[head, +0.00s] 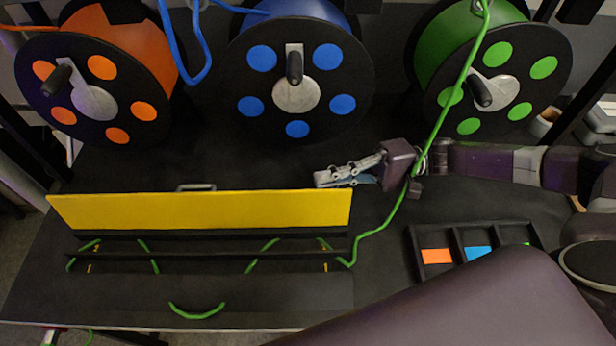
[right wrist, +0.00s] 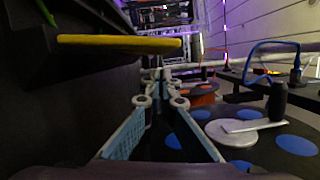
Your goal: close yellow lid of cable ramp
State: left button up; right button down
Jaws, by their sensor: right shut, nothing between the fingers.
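The yellow lid (head: 200,210) of the cable ramp stands open along the back of the black ramp (head: 210,290), with a handle (head: 196,187) at its rear edge. In the right wrist view the lid (right wrist: 120,42) is a yellow bar at upper left. A green cable (head: 384,222) comes down from above, passes by my right wrist and enters the ramp at its right end. Pieces of it show in the channels. My right gripper (head: 320,178) is shut and empty, just behind the lid's right end; its fingers (right wrist: 160,82) converge in the right wrist view. My left gripper is not in view.
An orange reel (head: 130,45), a blue reel (head: 345,75) and a green reel (head: 545,45) stand along the back. A black tray (head: 415,245) with orange, blue and green sections sits right of the ramp. The dark table between reels and lid is mostly clear.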

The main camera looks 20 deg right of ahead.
jog(key=a+p, duration=0.1)
jog(key=a, duration=0.7)
jog(key=shift+w+r, duration=0.2)
jog(key=shift+w, duration=0.1)
jog(key=shift+p, duration=0.35)
